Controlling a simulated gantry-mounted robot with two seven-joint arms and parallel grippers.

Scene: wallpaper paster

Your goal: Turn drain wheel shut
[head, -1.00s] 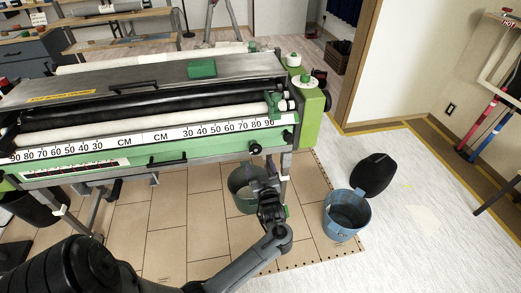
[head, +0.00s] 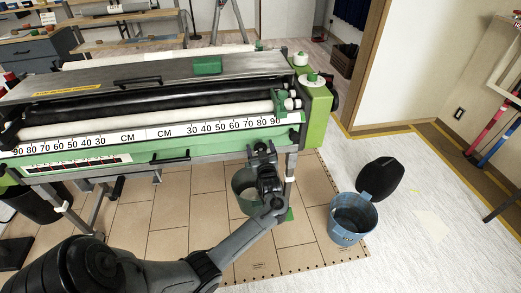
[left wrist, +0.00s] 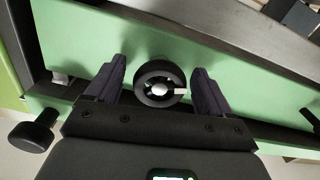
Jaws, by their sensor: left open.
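The drain wheel, a small black ring with a pale centre (left wrist: 147,90), stands out from the machine's green front panel in the left wrist view. My left gripper (left wrist: 158,68) is open, with one dark finger on each side of the wheel. Small gaps show between the wheel and both fingers, so it is around the wheel but not visibly touching it. In the head view my left gripper (head: 262,150) is at the lower right front of the green pasting machine (head: 100,158) and hides the wheel. My right gripper is not in view.
A black knob (left wrist: 33,130) sticks out at lower left in the left wrist view. A greenish bucket (head: 243,192) stands on the floor under the gripper, partly hidden by my arm. A blue bucket (head: 348,232) and a black rounded object (head: 380,178) stand to the right.

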